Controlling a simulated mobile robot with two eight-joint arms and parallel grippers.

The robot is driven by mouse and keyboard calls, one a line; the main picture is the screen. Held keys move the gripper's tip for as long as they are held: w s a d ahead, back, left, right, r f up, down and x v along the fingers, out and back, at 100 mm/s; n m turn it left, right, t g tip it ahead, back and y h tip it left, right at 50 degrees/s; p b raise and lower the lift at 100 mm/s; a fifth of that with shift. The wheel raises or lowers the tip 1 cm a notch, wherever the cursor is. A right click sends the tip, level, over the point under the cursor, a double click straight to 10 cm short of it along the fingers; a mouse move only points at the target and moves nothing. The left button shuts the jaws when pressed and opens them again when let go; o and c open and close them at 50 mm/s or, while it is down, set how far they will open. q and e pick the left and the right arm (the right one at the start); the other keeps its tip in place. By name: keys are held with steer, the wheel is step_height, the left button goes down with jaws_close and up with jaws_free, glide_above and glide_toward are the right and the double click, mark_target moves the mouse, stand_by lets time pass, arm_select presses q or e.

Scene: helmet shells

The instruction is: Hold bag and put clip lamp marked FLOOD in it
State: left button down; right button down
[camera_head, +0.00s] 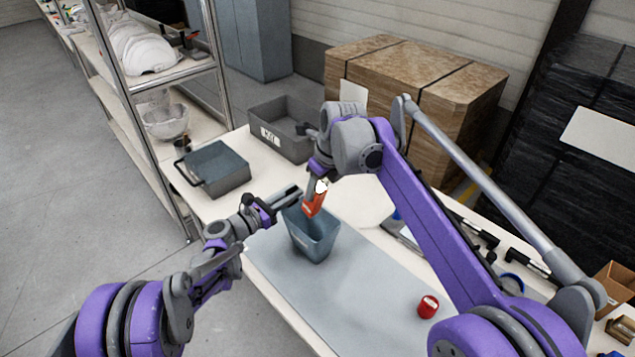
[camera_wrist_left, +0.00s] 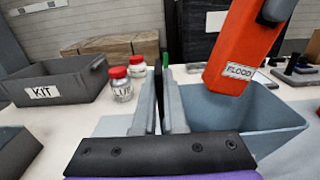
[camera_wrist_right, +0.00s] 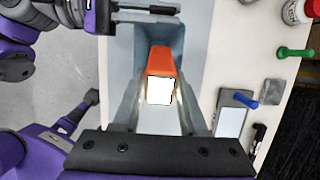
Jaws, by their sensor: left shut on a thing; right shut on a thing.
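The bag (camera_head: 314,240) is a blue-grey open-topped container standing on the grey mat. My left gripper (camera_head: 292,196) is shut on the bag's left rim; the bag wall shows between its fingers in the left wrist view (camera_wrist_left: 160,105). The clip lamp (camera_head: 314,200) is orange-red, with a label reading FLOOD in the left wrist view (camera_wrist_left: 240,70). My right gripper (camera_head: 318,182) is shut on the lamp and holds it over the bag's opening. In the right wrist view the lamp (camera_wrist_right: 161,62) shows above the bag's inside, its bright white face towards the camera.
A grey bin marked KIT (camera_head: 268,132) and a dark tray (camera_head: 220,172) stand behind on the table. A red-capped jar (camera_wrist_left: 119,84) is near the KIT bin. A red item (camera_head: 428,306) lies on the mat (camera_head: 365,285) at front right. Shelving stands at left.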

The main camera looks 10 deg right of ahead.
step_height(320, 180, down, 11)
stand_by(1.4)
steer(key=shift+c, duration=1.8)
jaws_free()
steer(key=shift+r, duration=0.1)
steer(key=v, duration=1.2)
